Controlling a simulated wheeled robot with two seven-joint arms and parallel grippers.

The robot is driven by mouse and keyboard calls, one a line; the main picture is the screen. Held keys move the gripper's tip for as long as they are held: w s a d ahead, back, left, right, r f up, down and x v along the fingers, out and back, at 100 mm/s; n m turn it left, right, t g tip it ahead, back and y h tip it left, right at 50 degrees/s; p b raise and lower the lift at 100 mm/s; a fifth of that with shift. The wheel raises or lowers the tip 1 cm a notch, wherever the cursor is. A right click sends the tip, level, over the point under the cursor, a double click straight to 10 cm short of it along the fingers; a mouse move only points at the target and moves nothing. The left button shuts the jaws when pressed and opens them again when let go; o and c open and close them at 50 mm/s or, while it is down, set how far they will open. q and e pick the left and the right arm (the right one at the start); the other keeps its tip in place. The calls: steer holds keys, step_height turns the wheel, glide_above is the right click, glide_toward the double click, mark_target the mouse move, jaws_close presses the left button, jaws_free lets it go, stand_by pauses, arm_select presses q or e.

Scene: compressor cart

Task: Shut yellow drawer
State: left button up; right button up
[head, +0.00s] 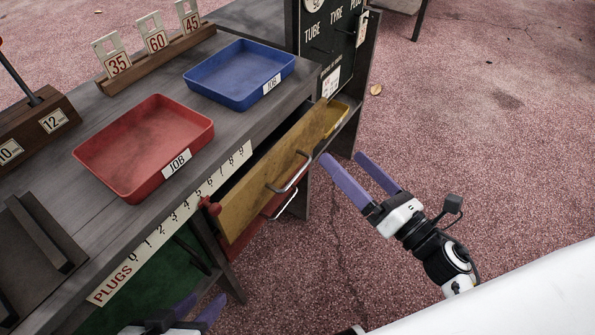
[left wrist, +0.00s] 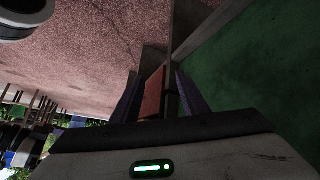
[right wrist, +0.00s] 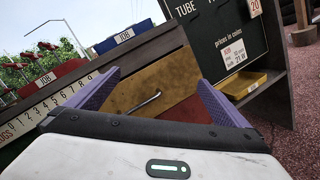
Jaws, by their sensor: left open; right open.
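The yellow drawer (head: 257,192) stands partly pulled out of the wooden cart, under the table top. Its metal bar handle (head: 288,175) is on its front face. In the right wrist view the yellow drawer front (right wrist: 166,85) and its handle (right wrist: 146,101) show between my fingers. My right gripper (head: 350,166) is open and empty, to the right of the drawer, apart from the handle. My left gripper (head: 198,308) is low at the bottom edge of the head view, below the cart top. In the left wrist view its open fingers (left wrist: 158,97) show near the cart's underside.
A red drawer (head: 282,203) with a handle sits below the yellow one. A red tray (head: 146,145) and a blue tray (head: 239,75) stand on the cart top. A signboard (head: 330,45) rises at the far end. The floor to the right is clear.

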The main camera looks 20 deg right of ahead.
steer(key=s+a+f+n+g+y, duration=0.3)
steer(key=f+n+g+y, duration=0.15)
steer(key=n, duration=0.65)
glide_toward(282, 166)
steer(key=x, duration=0.5)
steer(key=shift+w+a+f, duration=0.2)
steer(key=shift+w+a, duration=0.15)
steer(key=shift+w, duration=0.15)
arm_select(q)
steer(key=shift+w+d, duration=0.1)
steer(key=shift+w, duration=0.05)
arm_select(e)
steer(key=c, duration=1.2)
steer(key=b+x, duration=0.1)
steer(key=x, duration=0.2)
steer(key=shift+w+a, duration=0.2)
steer(key=shift+w, duration=0.1)
arm_select(q)
steer(key=shift+w+d+r, duration=0.1)
arm_select(e)
steer(key=o, duration=1.2)
steer(key=shift+w, duration=0.1)
